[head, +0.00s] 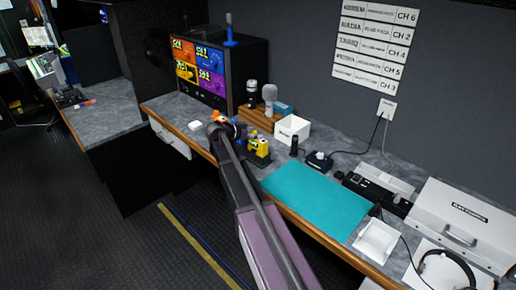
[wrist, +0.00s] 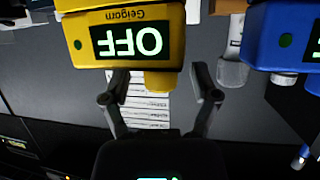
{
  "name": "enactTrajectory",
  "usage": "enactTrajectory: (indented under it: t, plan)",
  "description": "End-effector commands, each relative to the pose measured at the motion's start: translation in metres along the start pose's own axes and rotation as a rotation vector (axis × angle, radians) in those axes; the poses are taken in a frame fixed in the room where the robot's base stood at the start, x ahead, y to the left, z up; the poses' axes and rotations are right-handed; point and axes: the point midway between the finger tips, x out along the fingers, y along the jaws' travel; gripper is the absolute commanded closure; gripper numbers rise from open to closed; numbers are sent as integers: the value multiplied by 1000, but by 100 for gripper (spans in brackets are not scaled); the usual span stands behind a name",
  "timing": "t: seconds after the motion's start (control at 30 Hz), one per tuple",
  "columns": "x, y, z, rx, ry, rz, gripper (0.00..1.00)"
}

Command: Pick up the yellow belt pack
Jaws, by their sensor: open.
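The yellow belt pack (wrist: 125,62) fills the top middle of the wrist view, close to the camera. Its dark screen reads OFF, upside down. My gripper (wrist: 160,76) is open, its two fingers spread just below the pack's screen face in the picture. In the head view a yellow device (head: 259,146) shows on the bench beside the end of my arm. The fingers are not clear there.
A blue belt pack (wrist: 273,45) is close on the right in the wrist view. In the head view a white box (head: 292,131), a grey microphone (head: 269,97) and a black charger (head: 319,160) stand nearby. The teal mat (head: 318,200) is bare.

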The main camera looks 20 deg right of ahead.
Motion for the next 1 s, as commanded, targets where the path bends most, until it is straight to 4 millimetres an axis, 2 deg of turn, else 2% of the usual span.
enactTrajectory:
  t: [0.03, 0.07, 0.3, 0.73, 1.0]
  plan:
    - [0, 0, 0, 0, 0, 0, 22]
    - [0, 0, 0, 0, 0, 0, 28]
    - [0, 0, 0, 0, 0, 0, 99]
    - [-1, 0, -1, 0, 0, 1, 100]
    - [-5, 0, -12, 0, 1, 0, 100]
